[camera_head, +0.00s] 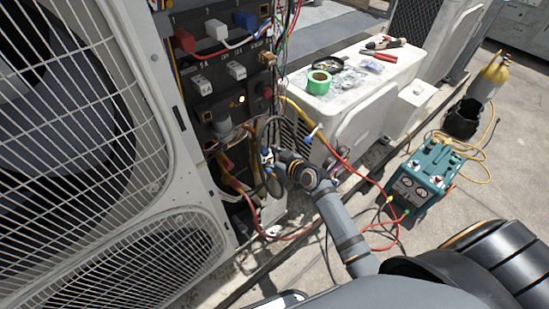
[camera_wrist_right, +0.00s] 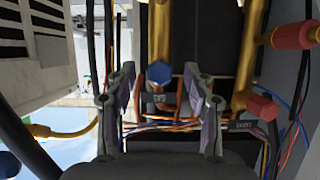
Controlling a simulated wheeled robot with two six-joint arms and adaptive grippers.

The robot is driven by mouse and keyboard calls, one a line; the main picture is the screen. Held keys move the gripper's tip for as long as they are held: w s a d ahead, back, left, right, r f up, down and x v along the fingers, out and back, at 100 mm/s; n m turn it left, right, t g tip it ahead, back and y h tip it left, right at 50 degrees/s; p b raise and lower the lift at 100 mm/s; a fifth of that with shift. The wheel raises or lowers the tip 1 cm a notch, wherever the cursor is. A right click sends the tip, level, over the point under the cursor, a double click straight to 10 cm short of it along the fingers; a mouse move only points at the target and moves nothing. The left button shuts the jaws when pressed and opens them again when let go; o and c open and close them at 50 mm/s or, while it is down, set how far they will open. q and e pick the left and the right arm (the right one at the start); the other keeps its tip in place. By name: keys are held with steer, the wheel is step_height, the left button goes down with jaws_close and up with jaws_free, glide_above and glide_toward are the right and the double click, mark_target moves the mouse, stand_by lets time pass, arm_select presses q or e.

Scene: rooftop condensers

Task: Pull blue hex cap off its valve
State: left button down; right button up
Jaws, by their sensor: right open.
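The blue hex cap (camera_wrist_right: 158,72) sits at the end of a vertical brass pipe, in the middle of the right wrist view. A tag (camera_wrist_right: 160,101) with lettering is just below it. My right gripper (camera_wrist_right: 160,78) is open, one finger on each side of the cap, with visible gaps between fingers and cap. In the head view my right gripper (camera_head: 270,163) is among pipes and hoses at the open cabinet, and a small blue spot (camera_head: 267,154) shows near its fingers; I cannot tell if that is the same cap. My left gripper is not in view.
Copper pipes with red fittings (camera_wrist_right: 265,106) and loose wires crowd the right side. A second blue part (camera_wrist_right: 10,164) is at lower left. The fan grille (camera_head: 70,130) stands left. A white unit (camera_head: 370,85) holds green tape (camera_head: 318,82). A teal gauge box (camera_head: 425,178) stands on the ground.

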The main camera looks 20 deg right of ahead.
steer(key=shift+c, duration=0.3)
jaws_close()
stand_by(0.3)
